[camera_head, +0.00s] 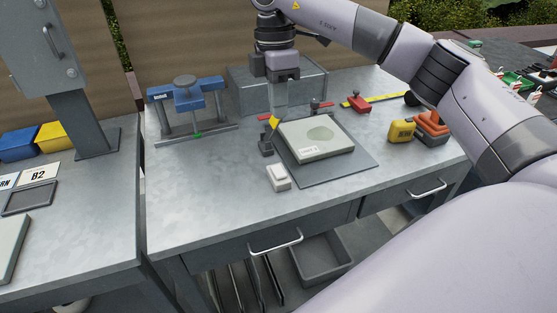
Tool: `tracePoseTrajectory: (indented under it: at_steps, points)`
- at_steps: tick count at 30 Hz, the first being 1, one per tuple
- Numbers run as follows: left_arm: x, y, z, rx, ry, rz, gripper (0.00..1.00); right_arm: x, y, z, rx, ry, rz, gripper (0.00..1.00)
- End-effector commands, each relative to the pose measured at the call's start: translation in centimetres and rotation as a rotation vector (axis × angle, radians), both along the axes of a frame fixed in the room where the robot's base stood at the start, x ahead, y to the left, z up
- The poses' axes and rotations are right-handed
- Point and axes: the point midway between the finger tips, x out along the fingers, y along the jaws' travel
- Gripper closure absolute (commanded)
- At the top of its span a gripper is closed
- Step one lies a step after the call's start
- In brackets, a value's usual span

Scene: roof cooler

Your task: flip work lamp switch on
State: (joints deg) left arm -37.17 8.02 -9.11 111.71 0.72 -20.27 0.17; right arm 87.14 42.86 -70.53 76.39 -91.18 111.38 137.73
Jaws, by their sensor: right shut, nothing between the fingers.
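A small white box with a raised top, which looks like the lamp switch (278,177), sits on the metal workbench (205,215) near its front edge. Whether it is on or off I cannot tell. My right gripper (279,112) is shut and empty, pointing down behind the switch and apart from it. Its tips are close to a small dark stand (265,145) with a yellow part on top. I cannot tell whether they touch. My left gripper is not in view.
A grey mat (352,172) with a pale labelled plate (316,140) lies right of the stand. A blue-topped fixture (187,98) stands back left. A yellow item (401,131) and an orange tool (432,126) stand right. The bench's front left is clear.

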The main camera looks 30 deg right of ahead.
Motion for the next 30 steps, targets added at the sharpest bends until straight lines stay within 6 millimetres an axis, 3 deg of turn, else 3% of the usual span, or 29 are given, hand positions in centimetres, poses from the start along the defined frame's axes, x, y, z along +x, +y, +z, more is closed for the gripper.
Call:
tracePoseTrajectory:
  at_steps: [8,13,30]
  points:
    - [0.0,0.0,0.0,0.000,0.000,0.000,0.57,0.0,0.1,-0.1,0.002,0.001,0.003,1.00]
    - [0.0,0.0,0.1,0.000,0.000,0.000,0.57,-0.2,0.1,-1.4,0.001,0.004,0.003,1.00]
    - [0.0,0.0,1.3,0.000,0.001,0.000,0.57,-1.5,0.4,-12.1,0.003,0.004,0.005,1.00]
